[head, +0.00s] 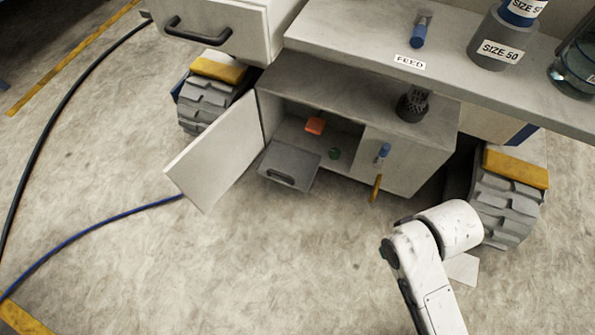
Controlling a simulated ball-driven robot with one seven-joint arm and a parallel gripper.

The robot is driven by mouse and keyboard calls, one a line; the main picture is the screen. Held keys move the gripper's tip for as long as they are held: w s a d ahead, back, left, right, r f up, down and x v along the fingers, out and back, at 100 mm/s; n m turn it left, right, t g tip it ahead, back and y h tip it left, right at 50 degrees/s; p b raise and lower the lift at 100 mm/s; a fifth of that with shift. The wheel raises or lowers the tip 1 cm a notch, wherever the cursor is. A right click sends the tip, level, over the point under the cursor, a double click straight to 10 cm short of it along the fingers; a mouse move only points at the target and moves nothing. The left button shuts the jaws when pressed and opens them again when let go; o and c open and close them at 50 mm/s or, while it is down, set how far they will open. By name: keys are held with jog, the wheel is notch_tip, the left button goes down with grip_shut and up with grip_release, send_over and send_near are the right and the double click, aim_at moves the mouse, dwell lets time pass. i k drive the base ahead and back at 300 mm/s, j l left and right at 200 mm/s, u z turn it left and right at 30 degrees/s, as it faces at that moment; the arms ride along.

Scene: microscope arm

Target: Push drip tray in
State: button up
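The drip tray, as I take it, is a grey tray (298,166) with a dark handle on its front. It sticks out of the left opening of a low grey cabinet (340,100), whose hinged door (218,155) stands open to the left. How far its back end reaches inside cannot be told. My white arm (432,275) shows at the lower right, in front of the cabinet and apart from the tray. My gripper is not visible.
An orange block (315,125) and a small green item (335,153) are inside the cabinet opening. Tracked wheels (212,95) flank the cabinet. A blue hose (90,225) lies on the open floor.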

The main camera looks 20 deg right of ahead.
aim_at(288, 165)
jog(key=i+j+u, duration=0.25)
jog(key=i+j, duration=0.45)
